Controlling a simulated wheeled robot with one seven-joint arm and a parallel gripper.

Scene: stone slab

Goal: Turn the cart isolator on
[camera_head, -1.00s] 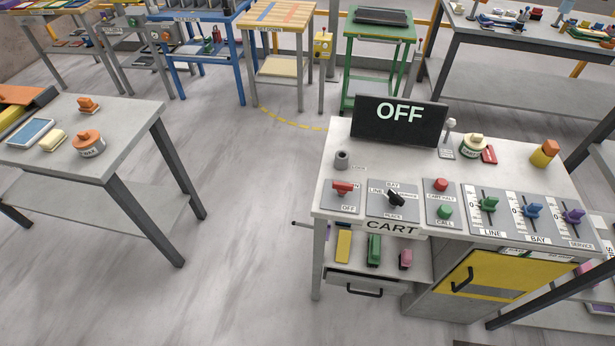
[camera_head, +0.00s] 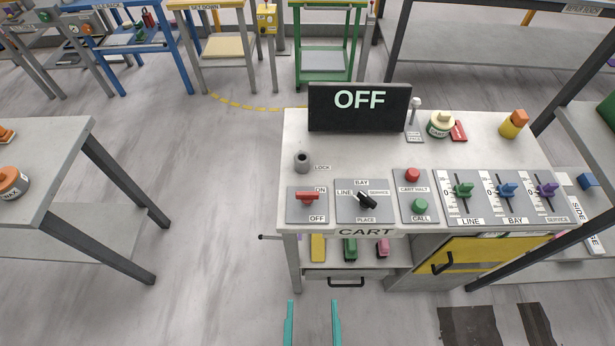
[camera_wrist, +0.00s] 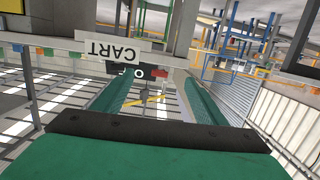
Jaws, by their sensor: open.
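The cart isolator is a red handle (camera_head: 308,197) on a grey plate at the front left of the cart top (camera_head: 345,140). Its plate is marked ON at the upper right and OFF at the lower right. The handle lies roughly level across the plate. The black display (camera_head: 358,108) behind reads OFF. My gripper (camera_head: 313,312) shows as two teal fingers at the bottom of the head view, apart, empty and in front of the cart. In the wrist view the gripper fingers (camera_wrist: 155,95) are spread, with the CART label (camera_wrist: 113,49) upside down beyond them.
A black selector knob (camera_head: 367,201), a red button (camera_head: 412,175), a green button (camera_head: 420,205) and several sliders sit right of the isolator. A grey lock post (camera_head: 302,161) stands just behind it. A grey table (camera_head: 50,150) is at the left, with clear floor between.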

